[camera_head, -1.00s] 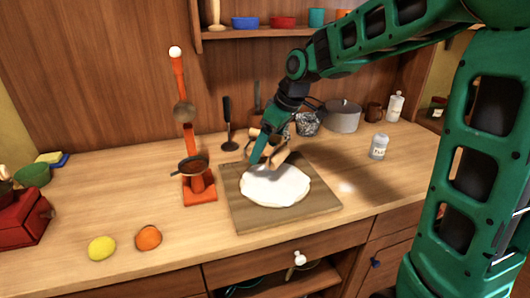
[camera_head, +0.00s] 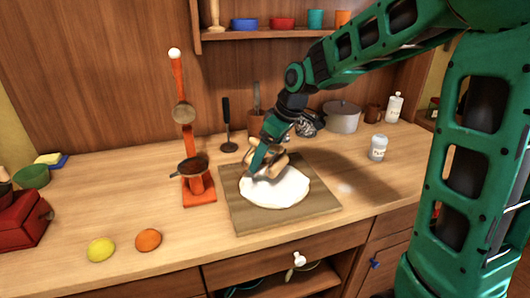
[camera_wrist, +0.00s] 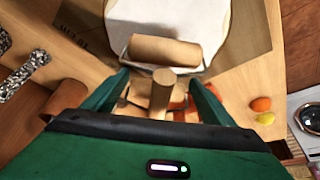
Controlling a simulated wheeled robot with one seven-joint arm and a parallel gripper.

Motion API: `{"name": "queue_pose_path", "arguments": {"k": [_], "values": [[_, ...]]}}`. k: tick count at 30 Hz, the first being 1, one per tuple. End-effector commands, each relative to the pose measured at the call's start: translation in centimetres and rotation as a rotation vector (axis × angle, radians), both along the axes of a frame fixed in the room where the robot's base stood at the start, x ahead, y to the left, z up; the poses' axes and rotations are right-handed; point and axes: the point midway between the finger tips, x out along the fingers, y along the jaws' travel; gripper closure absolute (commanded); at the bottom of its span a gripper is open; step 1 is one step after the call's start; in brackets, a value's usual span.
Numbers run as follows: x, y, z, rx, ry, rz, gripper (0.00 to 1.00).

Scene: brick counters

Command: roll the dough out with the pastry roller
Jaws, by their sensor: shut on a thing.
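The white dough (camera_head: 276,188) lies as a flat, rounded sheet on the wooden board (camera_head: 262,219); it also shows at the top of the wrist view (camera_wrist: 168,18). My gripper (camera_head: 252,172) is at the dough's back left edge, pointing down. In the wrist view my gripper (camera_wrist: 162,92) is shut on the handle of the wooden pastry roller (camera_wrist: 165,51). The roller's barrel lies crosswise at the dough's near edge in that view. In the head view the roller (camera_head: 280,160) is partly hidden by my gripper. I cannot tell whether the barrel presses on the dough.
An orange juicer-like stand (camera_head: 197,185) is left of the board. A lemon (camera_head: 101,249) and an orange (camera_head: 148,240) lie at the front left. A white jar (camera_head: 378,147) and a grey pot (camera_head: 342,117) stand to the right and back. The counter's front right is clear.

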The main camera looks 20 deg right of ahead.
Motion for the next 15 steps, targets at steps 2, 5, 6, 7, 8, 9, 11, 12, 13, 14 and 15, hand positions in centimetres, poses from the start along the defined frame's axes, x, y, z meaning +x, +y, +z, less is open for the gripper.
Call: {"name": "queue_pose_path", "arguments": {"k": [2, 5, 6, 7, 8, 9, 11, 12, 13, 14, 15], "values": [[0.0, 0.0, -0.8, 0.0, 0.003, 0.0, 0.53], [-0.1, 0.0, -1.6, 0.0, 0.002, -0.001, 0.53], [0.0, 0.0, -1.9, -0.001, 0.001, 0.0, 0.53], [0.0, 0.0, -2.1, -0.001, 0.001, 0.0, 0.53], [0.0, 0.0, -2.4, 0.0, 0.0, 0.0, 0.53], [0.0, 0.0, -2.7, -0.001, 0.001, 0.0, 0.53], [0.0, 0.0, -3.1, 0.0, 0.001, 0.0, 0.53], [0.0, 0.0, -3.3, 0.0, 0.001, 0.0, 0.53], [0.0, 0.0, -3.5, -0.001, 0.001, 0.0, 0.53], [0.0, 0.0, -3.6, 0.0, 0.0, 0.0, 0.53], [0.0, 0.0, -3.7, 0.0, 0.0, 0.0, 0.53]]}}
